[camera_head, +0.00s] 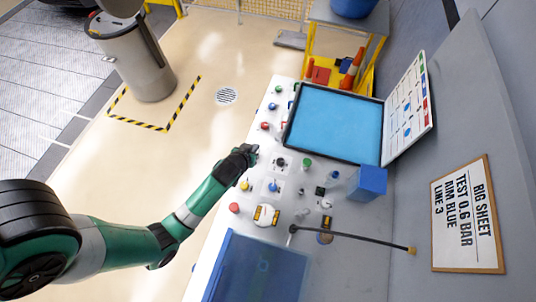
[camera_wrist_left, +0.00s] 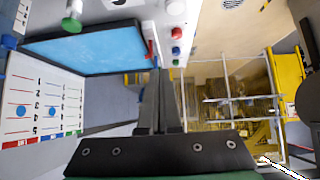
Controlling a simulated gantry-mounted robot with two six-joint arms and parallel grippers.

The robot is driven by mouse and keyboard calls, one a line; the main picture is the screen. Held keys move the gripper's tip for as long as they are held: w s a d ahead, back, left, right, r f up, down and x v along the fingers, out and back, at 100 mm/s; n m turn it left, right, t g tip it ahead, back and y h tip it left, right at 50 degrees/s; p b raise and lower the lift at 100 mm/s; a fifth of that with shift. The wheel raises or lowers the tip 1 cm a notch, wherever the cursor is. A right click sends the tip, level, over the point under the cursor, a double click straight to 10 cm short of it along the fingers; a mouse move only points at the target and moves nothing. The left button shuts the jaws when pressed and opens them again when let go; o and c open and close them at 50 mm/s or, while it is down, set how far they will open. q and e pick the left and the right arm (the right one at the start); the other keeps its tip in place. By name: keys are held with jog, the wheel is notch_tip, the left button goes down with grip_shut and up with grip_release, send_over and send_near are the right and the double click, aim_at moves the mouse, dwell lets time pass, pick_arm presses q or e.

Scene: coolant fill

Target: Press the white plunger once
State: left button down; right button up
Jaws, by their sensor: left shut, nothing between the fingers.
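My left gripper (camera_head: 250,152) reaches in from the left over the near edge of the white control panel (camera_head: 214,236). Its dark fingers (camera_wrist_left: 158,76) are together and empty. In the left wrist view a white rounded knob (camera_wrist_left: 176,7), which looks like the white plunger, stands at the top edge, in line with a red button (camera_wrist_left: 177,33) and a blue button (camera_wrist_left: 175,50). In the head view this white knob seems hidden behind my gripper. I cannot tell whether the gripper touches it. My right gripper is not in view.
A blue-topped tray (camera_head: 334,127) and a blue box (camera_head: 368,182) stand on the panel. A sign (camera_head: 468,216) hangs at the right.

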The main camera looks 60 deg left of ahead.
pick_arm(q)
jog(key=shift+g, duration=0.4)
jog(key=s+f, duration=0.1)
jog(key=s+a+f, duration=0.1)
jog(key=s, duration=0.1)
jog(key=shift+s+a+f, duration=0.2)
jog(key=shift+f, duration=0.05)
jog(key=b+x, duration=0.9)
jog(key=x, duration=0.1)
jog(key=shift+w+a+f, duration=0.1)
jog(key=shift+f, duration=0.3)
notch_tip(320, 180, down, 2)
jog(key=shift+f, duration=0.55)
